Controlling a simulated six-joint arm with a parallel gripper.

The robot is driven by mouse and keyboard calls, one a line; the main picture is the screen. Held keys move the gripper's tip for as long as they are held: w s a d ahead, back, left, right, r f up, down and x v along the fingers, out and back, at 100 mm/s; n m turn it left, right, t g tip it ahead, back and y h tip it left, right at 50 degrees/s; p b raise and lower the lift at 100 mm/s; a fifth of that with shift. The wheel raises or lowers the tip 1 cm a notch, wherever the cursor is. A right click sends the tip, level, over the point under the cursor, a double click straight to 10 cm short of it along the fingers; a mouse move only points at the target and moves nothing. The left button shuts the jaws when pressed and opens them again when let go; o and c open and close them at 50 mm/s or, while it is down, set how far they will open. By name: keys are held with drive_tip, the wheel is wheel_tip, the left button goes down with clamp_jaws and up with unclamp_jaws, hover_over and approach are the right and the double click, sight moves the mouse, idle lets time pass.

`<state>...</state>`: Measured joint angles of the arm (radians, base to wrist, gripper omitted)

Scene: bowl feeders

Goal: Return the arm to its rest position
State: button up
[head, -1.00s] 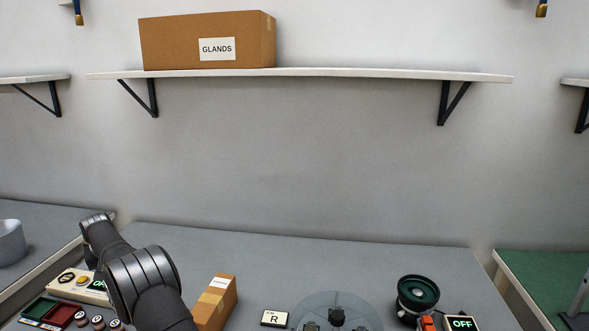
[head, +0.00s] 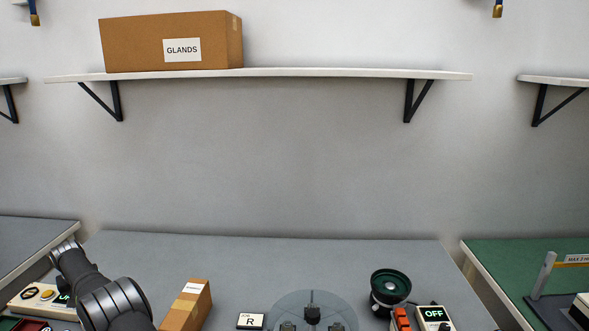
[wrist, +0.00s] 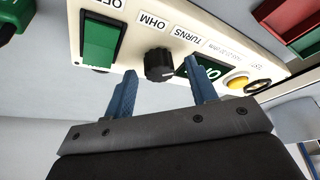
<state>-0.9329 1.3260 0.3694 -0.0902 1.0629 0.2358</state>
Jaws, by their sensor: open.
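My gripper (wrist: 163,95) shows in the wrist view with its two blue fingers apart and nothing between them. Beyond the fingers is a cream control panel (wrist: 215,40) with a green rocker switch (wrist: 102,42), a black knob (wrist: 159,64) labelled OHM, a small display and a yellow button (wrist: 237,82). The fingers overlap the panel in the picture; I cannot tell whether they touch it. In the head view my arm is at the lower left, and the gripper itself is hidden there. Part of the panel (head: 28,299) shows beside the arm.
A shelf (head: 330,73) holds the GLANDS box (head: 140,42). Bench behind is clear.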

drive_tip(key=shift+r, duration=0.1)
drive_tip(key=v, duration=1.7)
drive_tip(key=x, duration=1.7)
drive_tip(key=n+g+y, duration=0.1)
drive_tip(key=n, duration=0.3)
drive_tip(key=shift+w, duration=0.1)
drive_tip(key=v, duration=1.6)
drive_tip(key=shift+w, duration=0.25)
drive_tip(key=shift+d+r, duration=0.1)
drive_tip(key=shift+d, duration=0.05)
drive_tip(key=shift+c, duration=0.4)
idle(0.8)
